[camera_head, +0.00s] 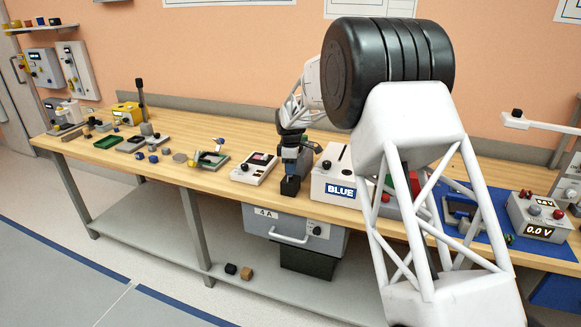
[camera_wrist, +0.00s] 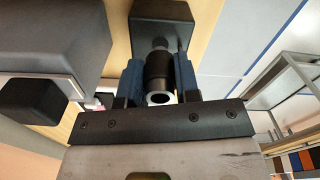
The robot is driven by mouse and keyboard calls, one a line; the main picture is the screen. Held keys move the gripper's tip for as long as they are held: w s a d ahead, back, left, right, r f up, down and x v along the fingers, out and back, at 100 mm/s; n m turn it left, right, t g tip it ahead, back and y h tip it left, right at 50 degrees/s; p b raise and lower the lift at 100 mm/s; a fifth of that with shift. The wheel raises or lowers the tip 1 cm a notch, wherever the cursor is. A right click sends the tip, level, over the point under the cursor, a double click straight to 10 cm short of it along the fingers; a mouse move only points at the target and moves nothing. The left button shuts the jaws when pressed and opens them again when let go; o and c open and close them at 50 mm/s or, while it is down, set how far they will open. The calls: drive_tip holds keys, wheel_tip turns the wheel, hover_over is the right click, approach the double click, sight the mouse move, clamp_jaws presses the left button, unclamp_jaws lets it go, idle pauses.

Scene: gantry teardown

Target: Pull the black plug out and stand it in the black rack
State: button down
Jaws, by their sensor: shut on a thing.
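My gripper (camera_head: 289,165) is near the front edge of the bench, just left of the white box marked BLUE. In the wrist view its two blue fingers (camera_wrist: 158,72) are shut on the black plug (camera_wrist: 157,66), a dark cylinder with a pale ring at its near end. Just beyond the plug is a short grey stem and a dark block (camera_wrist: 160,20). That black block also shows below my gripper in the head view (camera_head: 290,187). I cannot tell whether the plug is still seated in it. I cannot identify the black rack with certainty.
The white BLUE box (camera_head: 335,178) stands close on the right. A white panel with dark knobs (camera_head: 254,168) lies to the left. Several small parts cover the bench further left. A grey drawer unit (camera_head: 295,235) hangs below. My arm hides part of the right side.

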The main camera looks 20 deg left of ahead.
drive_tip(key=shift+f, duration=0.8)
idle(0.7)
drive_tip(key=shift+f, duration=0.15)
drive_tip(key=c, duration=0.8)
unclamp_jaws()
drive_tip(key=shift+o, duration=0.2)
drive_tip(key=shift+r, duration=0.2)
drive_tip(key=shift+r, duration=3.8)
drive_tip(key=shift+r, duration=2)
